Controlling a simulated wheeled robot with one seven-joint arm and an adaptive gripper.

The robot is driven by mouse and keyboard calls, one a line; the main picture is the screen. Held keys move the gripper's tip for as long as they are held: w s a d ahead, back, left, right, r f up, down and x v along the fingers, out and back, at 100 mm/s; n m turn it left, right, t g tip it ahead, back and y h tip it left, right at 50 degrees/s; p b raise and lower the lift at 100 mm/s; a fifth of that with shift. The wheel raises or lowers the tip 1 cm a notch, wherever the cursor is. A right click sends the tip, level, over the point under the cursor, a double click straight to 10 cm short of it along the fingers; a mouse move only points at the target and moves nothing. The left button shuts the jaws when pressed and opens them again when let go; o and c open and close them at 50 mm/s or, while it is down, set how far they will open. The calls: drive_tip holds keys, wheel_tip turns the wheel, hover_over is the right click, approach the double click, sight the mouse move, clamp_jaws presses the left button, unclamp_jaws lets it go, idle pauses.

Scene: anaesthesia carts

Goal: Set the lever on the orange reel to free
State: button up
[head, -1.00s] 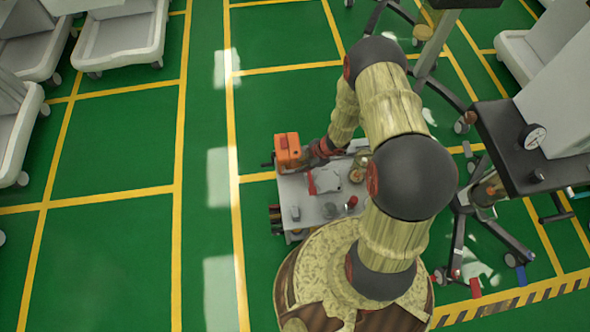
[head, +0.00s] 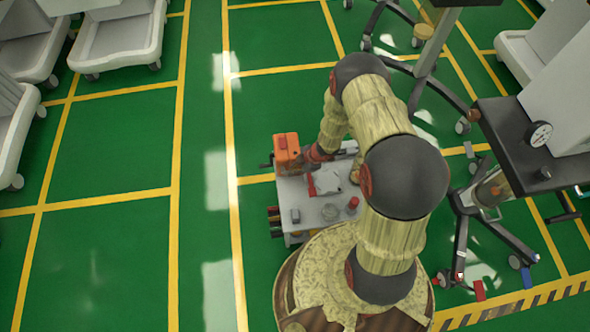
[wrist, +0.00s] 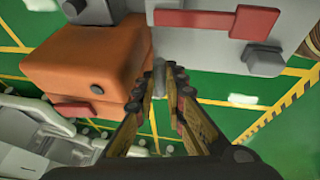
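The orange reel (head: 287,152) stands at the far left corner of a small grey cart in the head view. In the wrist view it is a large orange block (wrist: 85,65) at upper left, with a red bar (wrist: 57,109) and a small dark knob (wrist: 97,88) on it. I cannot tell the lever's setting. My gripper (wrist: 168,78) is just right of the reel, fingers partly apart. A grey rod-like part (wrist: 159,78) shows between or behind the fingertips; I see no clear grip on it. In the head view my gripper (head: 313,155) is beside the reel, partly hidden by my arm.
The grey cart top (head: 318,214) carries a red-handled item (head: 325,182) and a red-capped item (head: 352,203). A dark-topped cart with a gauge (head: 539,133) stands at right. Wheeled stand legs (head: 463,235) spread nearby. Green floor left of the cart is clear.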

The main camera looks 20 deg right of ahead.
clamp_jaws()
idle(0.5)
